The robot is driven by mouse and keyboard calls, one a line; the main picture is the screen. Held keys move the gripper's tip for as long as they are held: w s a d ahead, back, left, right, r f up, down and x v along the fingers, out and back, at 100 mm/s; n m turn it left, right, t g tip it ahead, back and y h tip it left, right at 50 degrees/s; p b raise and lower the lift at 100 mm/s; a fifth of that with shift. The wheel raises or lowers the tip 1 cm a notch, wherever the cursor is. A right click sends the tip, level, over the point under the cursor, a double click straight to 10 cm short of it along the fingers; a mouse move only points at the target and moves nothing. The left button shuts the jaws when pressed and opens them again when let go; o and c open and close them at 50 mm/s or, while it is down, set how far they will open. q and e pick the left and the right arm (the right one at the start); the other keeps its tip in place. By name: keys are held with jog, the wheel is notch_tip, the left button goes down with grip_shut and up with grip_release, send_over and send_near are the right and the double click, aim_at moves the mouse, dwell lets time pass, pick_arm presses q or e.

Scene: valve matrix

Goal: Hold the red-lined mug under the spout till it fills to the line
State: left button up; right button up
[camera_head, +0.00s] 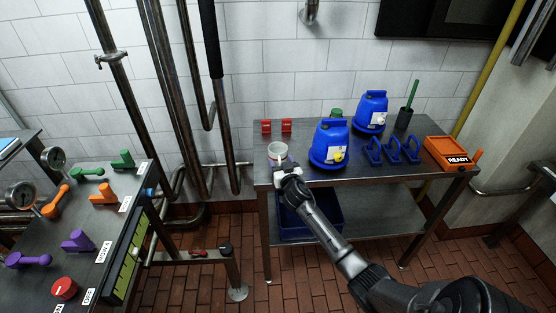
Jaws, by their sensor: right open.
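A small pale mug (277,152) stands at the left end of the metal table, its open rim facing up. A red line cannot be made out clearly, and its lower part is partly hidden by my gripper. My right gripper (284,172) is open at the near side of the mug; whether its fingers touch the mug cannot be told. A short metal fitting (309,12) at the top edge on the tiled wall looks like a spout, high above the table. My left gripper is not in view.
On the metal table (300,127) stand two blue jugs (329,142) (370,110), blue racks (391,151), red blocks (266,126), a dark brush holder (404,118) and an orange READY box (448,152). A panel (75,215) with coloured valve handles stands at left. Pipes run down the wall.

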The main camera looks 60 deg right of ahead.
jog(key=shift+c, duration=0.4)
grip_shut()
dwell(0.4)
